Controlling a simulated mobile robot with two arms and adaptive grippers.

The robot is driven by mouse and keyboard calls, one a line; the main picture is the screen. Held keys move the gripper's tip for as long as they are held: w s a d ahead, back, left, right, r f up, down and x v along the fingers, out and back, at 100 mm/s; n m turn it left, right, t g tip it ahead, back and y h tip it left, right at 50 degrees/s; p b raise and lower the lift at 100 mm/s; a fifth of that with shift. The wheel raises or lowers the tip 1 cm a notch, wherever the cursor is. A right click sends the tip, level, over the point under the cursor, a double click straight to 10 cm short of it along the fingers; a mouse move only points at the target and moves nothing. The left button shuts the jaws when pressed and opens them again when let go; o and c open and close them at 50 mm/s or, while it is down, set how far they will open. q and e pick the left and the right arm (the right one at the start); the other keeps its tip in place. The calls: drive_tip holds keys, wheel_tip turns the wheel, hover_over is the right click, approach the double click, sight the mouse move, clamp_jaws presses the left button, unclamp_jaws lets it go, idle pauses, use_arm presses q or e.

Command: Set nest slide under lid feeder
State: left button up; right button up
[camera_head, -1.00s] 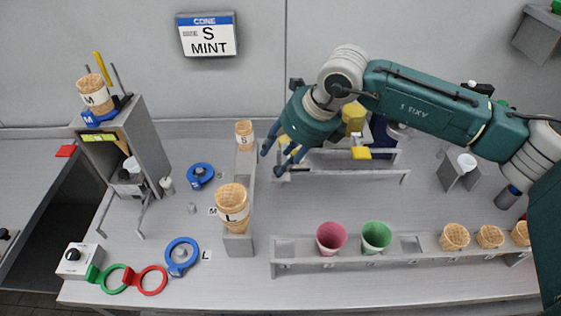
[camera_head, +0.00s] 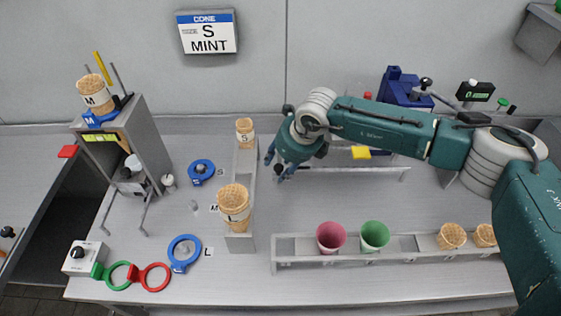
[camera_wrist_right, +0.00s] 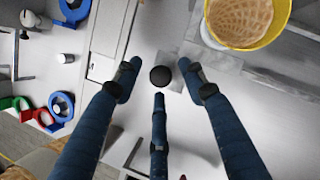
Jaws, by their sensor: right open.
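My right gripper (camera_head: 275,170) is open at the left end of the metal rails (camera_head: 345,169) in the head view. In the right wrist view its three blue fingers (camera_wrist_right: 158,78) stand around a black round knob (camera_wrist_right: 161,76) on a grey plate, apparently the nest slide's handle; contact cannot be told. A yellow ring holding a waffle cone (camera_wrist_right: 245,20) shows at upper right there. In the head view my arm hides most of the slide, leaving a yellow part (camera_head: 361,152). A dark blue machine (camera_head: 400,88) stands behind; I cannot tell whether it is the lid feeder. My left gripper is out of view.
A narrow grey stand (camera_head: 243,185) with S and L cones stands just left of my gripper. A front rack (camera_head: 290,250) holds a pink cup (camera_head: 331,237), a green cup (camera_head: 374,236) and cones. A grey tower (camera_head: 147,140) stands left. The wall sign (camera_head: 207,33) reads S, MINT.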

clamp_jaws()
drive_tip(key=shift+w, duration=0.1)
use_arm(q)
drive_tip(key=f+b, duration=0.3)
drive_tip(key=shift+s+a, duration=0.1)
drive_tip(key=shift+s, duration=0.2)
use_arm(e)
drive_tip(key=d, duration=1)
drive_tip(key=shift+r, duration=0.2)
drive_tip(key=shift+w, duration=0.1)
unclamp_jaws()
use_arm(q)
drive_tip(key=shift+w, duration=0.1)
use_arm(e)
drive_tip(key=shift+f, duration=0.1)
